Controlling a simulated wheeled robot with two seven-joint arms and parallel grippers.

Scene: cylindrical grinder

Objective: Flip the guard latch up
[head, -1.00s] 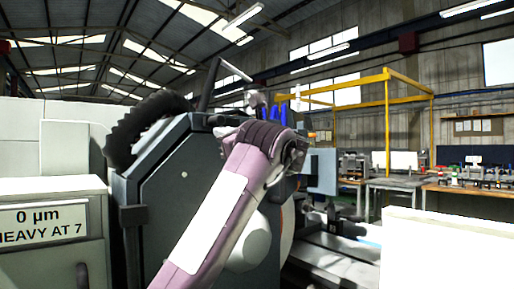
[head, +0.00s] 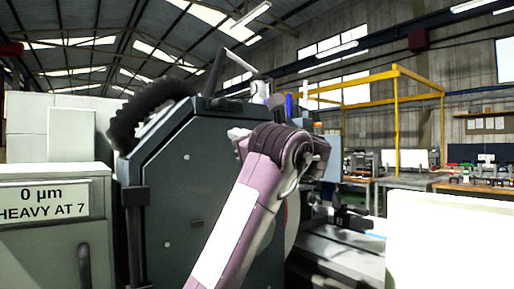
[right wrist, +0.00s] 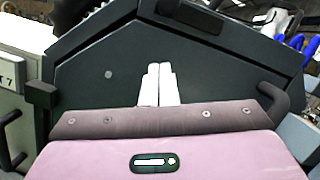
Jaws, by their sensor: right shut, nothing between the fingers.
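The grinder's dark grey guard housing (head: 180,195) fills the middle of the head view, and its flat front face also shows in the right wrist view (right wrist: 95,95). A dark block sits on its left edge (head: 135,196); it also shows in the right wrist view (right wrist: 40,95). Another dark block (right wrist: 182,14) sits on its top edge. I cannot tell which of these is the guard latch. My right gripper (right wrist: 158,68) is shut and empty in front of the housing face, below the top block. In the head view my right wrist hides part of the housing.
A pale cabinet (head: 50,245) with a label stands left of the housing. A black ribbed hose (head: 140,115) curves over its upper left. A lever with a pale handle (head: 240,62) rises above the top. Workbenches (head: 405,185) and a yellow frame (head: 397,120) stand behind right.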

